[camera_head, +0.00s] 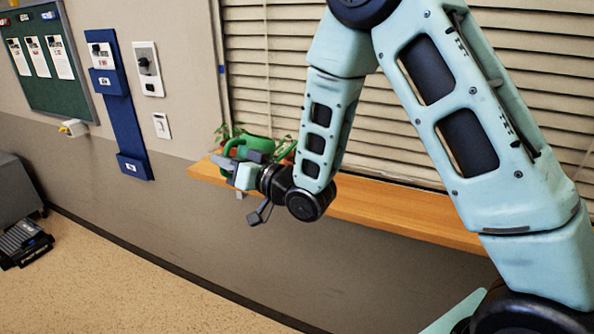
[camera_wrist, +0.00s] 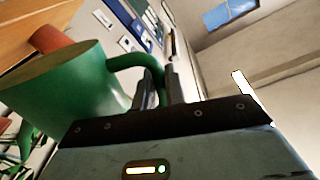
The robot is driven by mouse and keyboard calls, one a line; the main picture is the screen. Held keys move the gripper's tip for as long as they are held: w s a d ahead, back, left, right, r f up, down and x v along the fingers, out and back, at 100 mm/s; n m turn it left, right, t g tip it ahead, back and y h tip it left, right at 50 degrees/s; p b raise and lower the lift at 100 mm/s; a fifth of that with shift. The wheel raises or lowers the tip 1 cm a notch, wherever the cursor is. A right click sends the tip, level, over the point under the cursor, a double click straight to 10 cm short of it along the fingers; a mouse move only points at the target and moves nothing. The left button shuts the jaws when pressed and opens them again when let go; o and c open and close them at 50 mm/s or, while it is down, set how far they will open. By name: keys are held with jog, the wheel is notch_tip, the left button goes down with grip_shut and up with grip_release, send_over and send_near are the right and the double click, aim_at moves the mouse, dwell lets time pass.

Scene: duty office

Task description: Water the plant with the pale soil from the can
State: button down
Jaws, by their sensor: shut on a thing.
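The green watering can (camera_head: 258,145) is at the left end of the wooden shelf, partly hidden by my gripper (camera_head: 243,162). In the wrist view the can (camera_wrist: 68,95) fills the left side, and its curved handle reaches between the fingers of my gripper (camera_wrist: 158,88). My gripper is shut on this handle. A terracotta pot (camera_wrist: 47,38) shows behind the can in the wrist view. Green leaves (camera_head: 222,131) show beside the can, with more leaves (camera_head: 284,148) to its right. The soil is hidden, so I cannot tell which plant has pale soil.
The wooden shelf (camera_head: 400,210) runs along the wall under closed blinds (camera_head: 275,75). My arm hides part of it. A blue wall holder (camera_head: 125,120), wall switches (camera_head: 161,125) and a green notice board (camera_head: 50,85) are at left. The floor (camera_head: 130,285) in front is clear.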

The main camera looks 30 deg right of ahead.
notch_tip(320, 180, down, 3)
jog(key=n+b, duration=0.2)
jog(key=b, duration=0.1)
jog(key=shift+d+f+b, duration=0.1)
jog(key=shift+f+b, duration=0.05)
jog(key=shift+b, duration=0.15)
notch_tip(320, 180, down, 4)
jog(key=n+b, duration=0.1)
jog(key=b, duration=0.1)
jog(key=n+g+b, duration=0.1)
jog(key=n+b, duration=0.1)
jog(key=shift+w+d+f+b, duration=0.1)
jog(key=shift+d+f+b, duration=0.05)
jog(key=shift+f+b, duration=0.15)
jog(key=shift+r, duration=0.15)
jog(key=shift+r+p, duration=1.45)
jog(key=shift+r, duration=1)
jog(key=shift+d+f, duration=0.1)
